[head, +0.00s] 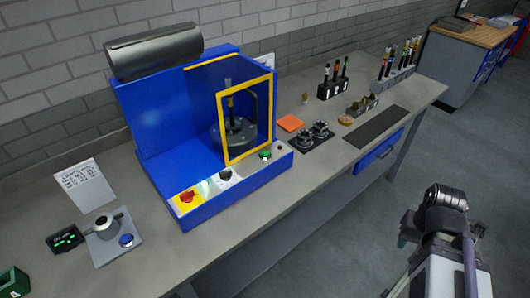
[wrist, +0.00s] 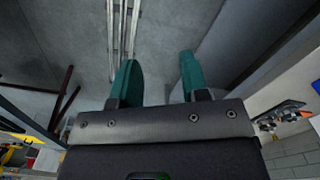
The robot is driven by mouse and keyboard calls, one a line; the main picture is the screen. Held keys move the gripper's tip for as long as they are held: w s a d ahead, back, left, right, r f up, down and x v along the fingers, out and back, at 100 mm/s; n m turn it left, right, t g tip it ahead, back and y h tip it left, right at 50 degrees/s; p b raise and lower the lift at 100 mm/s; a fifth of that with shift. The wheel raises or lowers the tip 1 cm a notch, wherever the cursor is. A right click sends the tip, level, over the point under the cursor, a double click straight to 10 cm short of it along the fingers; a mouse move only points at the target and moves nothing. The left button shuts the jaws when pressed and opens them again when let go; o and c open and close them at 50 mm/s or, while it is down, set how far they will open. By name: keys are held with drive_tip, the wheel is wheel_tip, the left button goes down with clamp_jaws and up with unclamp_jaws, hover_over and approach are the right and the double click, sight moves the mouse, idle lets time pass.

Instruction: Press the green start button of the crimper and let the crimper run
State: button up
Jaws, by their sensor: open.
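The blue crimper (head: 160,130) stands on the workbench in the head view, with a yellow-framed guard (head: 224,130) in front of its round work station. A hose part stands upright inside, behind the guard. The green start button (head: 265,155) is at the right end of the crimper's sloped front panel. A red knob on a yellow plate (head: 187,198) and a dial (head: 225,174) sit to its left. In the wrist view my gripper (wrist: 158,80) is open, its two teal fingers apart with nothing between them. My arm is at the lower right of the head view, away from the crimper.
The grey workbench (head: 330,180) holds dark fittings (head: 315,135), an orange pad (head: 290,123), a black mat (head: 378,128) and several racked tools (head: 337,80) right of the crimper. A small device with a blue button (head: 126,241) stands left. Floor is clear between bench and arm.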

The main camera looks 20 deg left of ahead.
clamp_jaws()
drive_tip(key=shift+a, duration=0.1)
idle(1.2)
